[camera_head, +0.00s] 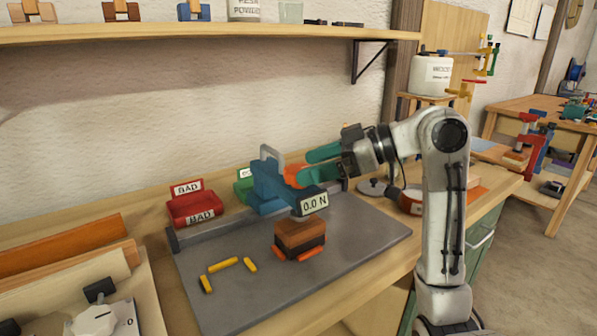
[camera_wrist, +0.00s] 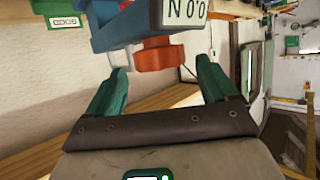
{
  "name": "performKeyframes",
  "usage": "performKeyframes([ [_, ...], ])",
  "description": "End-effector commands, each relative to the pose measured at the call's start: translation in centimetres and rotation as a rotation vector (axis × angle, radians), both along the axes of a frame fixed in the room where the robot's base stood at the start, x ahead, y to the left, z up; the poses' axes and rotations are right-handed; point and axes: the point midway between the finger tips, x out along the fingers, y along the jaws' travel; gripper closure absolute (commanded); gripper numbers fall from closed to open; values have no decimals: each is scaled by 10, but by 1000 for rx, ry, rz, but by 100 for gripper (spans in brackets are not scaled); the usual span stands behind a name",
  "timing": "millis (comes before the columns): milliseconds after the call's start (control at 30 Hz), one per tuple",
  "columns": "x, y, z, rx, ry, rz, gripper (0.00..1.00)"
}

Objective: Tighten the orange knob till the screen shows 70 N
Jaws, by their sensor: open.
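The blue clamp device (camera_head: 268,187) stands at the back of the grey mat (camera_head: 350,235). Its screen (camera_head: 314,204) reads 0.0 N; the same screen shows upside down in the wrist view (camera_wrist: 185,12). The orange knob (camera_head: 294,175) is on the clamp's right side, partly hidden by my gripper in the head view. In the wrist view the knob (camera_wrist: 158,55) lies ahead of and between the fingertips. My gripper (camera_head: 322,164) has green fingers, spread open on either side of the knob's line; in the wrist view (camera_wrist: 160,68) I see no finger touching it.
A red bin (camera_head: 194,207) marked BAD stands left of the clamp, with a green bin (camera_head: 243,185) behind. A brown block (camera_head: 299,238) and several yellow pieces (camera_head: 223,265) lie on the mat. A shelf (camera_head: 200,33) runs above. The mat's right part is clear.

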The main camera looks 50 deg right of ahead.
Motion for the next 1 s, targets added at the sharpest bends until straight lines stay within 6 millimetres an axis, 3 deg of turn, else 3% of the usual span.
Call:
performKeyframes([
  [233, 24, 14, -12, -1, 1, 1, 14],
  [633, 29, 16, -14, -1, -1, -1, 15],
  [1000, 29, 16, -14, -1, -1, -1, 51],
])
